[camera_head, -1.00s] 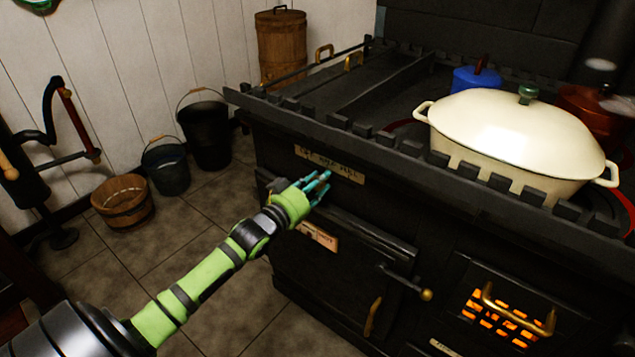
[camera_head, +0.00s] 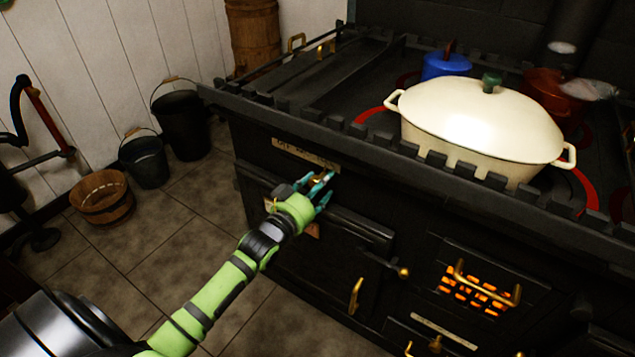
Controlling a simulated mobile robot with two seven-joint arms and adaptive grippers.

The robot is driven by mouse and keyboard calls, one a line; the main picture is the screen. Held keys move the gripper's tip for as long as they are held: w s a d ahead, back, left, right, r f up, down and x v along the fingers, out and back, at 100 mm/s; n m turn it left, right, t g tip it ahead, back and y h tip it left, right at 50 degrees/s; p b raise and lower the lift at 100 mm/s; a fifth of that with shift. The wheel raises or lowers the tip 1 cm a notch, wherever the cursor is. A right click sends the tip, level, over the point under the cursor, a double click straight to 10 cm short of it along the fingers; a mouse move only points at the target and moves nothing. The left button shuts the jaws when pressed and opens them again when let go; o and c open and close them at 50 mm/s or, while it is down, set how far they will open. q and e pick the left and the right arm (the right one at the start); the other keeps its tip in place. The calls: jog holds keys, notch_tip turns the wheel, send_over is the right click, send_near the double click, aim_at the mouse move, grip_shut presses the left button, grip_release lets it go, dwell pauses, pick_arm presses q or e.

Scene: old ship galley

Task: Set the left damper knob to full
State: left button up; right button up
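The black stove front carries a tan label plate (camera_head: 305,155) with dark lettering, its right end close to my fingers. My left gripper (camera_head: 316,186) is at the stove front just below this plate, its teal fingers spread apart. A small brass-coloured bit, perhaps the left damper knob (camera_head: 318,180), shows between the fingers. The fingers hide most of it, so I cannot tell its setting or whether they touch it. My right gripper is not in view.
A cream lidded pot (camera_head: 485,125) and a blue pot (camera_head: 446,65) stand on the stove top. A toothed rail (camera_head: 345,130) runs above the gripper. A glowing grate (camera_head: 475,290) is lower right. Buckets (camera_head: 144,160) and a wooden tub (camera_head: 102,197) stand left on open floor.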

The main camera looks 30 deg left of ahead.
pick_arm(q)
jog(key=shift+a+r, duration=0.1)
jog(key=shift+a, duration=0.05)
jog(key=shift+s, duration=0.15)
jog(key=s, duration=1.1)
jog(key=shift+s+a, duration=0.35)
jog(key=shift+a, duration=0.05)
